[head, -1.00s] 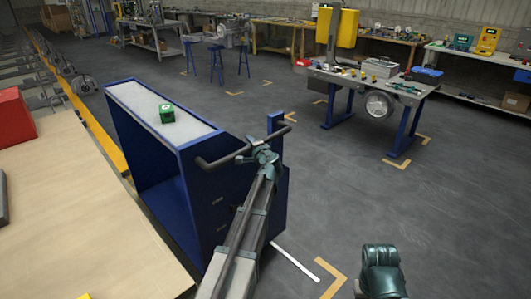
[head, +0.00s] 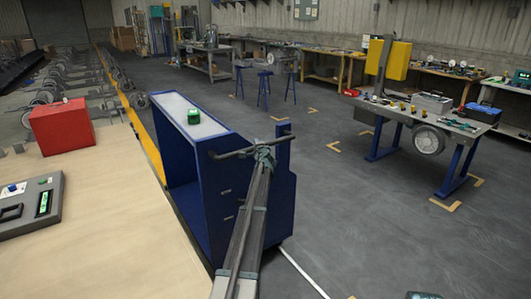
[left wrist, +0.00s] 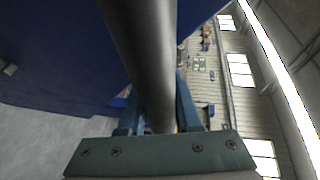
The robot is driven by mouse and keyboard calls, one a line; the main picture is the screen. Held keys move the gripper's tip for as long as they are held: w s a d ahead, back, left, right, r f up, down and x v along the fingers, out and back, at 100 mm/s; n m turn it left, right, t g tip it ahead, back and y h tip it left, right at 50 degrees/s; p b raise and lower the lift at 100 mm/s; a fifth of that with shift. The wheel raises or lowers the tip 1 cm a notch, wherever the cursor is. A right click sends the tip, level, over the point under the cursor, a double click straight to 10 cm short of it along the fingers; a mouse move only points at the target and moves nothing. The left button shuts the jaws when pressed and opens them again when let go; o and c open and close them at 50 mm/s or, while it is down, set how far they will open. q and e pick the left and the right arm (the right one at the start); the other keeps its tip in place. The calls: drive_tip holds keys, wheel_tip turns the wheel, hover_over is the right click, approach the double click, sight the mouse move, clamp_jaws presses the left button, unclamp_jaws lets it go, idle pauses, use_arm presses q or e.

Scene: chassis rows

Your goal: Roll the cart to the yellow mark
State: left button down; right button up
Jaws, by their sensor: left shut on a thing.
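The cart (head: 230,190) is a tall blue open-sided box with a pale top and a dark bar handle (head: 222,155). My left gripper (head: 264,153) is shut around the bar at the cart's near end. In the left wrist view the dark bar (left wrist: 145,55) runs between the fingers, with the blue cart side (left wrist: 60,50) beyond. A green block (head: 193,116) sits on the cart's top. A yellow line (head: 143,137) runs along the floor left of the cart. Yellow-orange corner marks (head: 445,206) lie around the workbench; I cannot tell which mark is meant.
A wooden table (head: 100,225) at the left, close to the cart, bears a red box (head: 62,127) and a grey case (head: 32,205). A workbench (head: 440,122) with blue legs stands at the right. Grey floor between is clear.

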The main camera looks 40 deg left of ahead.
use_arm(q)
drive_tip(key=shift+w+a, duration=0.25)
drive_tip(key=shift+a, duration=0.55)
drive_tip(key=shift+w+a, duration=0.2)
drive_tip(key=shift+a, duration=0.55)
drive_tip(key=shift+w+a, duration=0.25)
drive_tip(key=shift+a, duration=0.55)
drive_tip(key=c, duration=0.6)
unclamp_jaws()
drive_tip(key=shift+r, duration=0.1)
drive_tip(key=shift+s+d, duration=0.1)
drive_tip(key=shift+d, duration=0.1)
drive_tip(key=shift+s+d, duration=0.15)
drive_tip(key=shift+d, duration=0.05)
drive_tip(key=p+v, duration=0.2)
drive_tip(key=v, duration=1.1)
drive_tip(key=shift+r, duration=0.15)
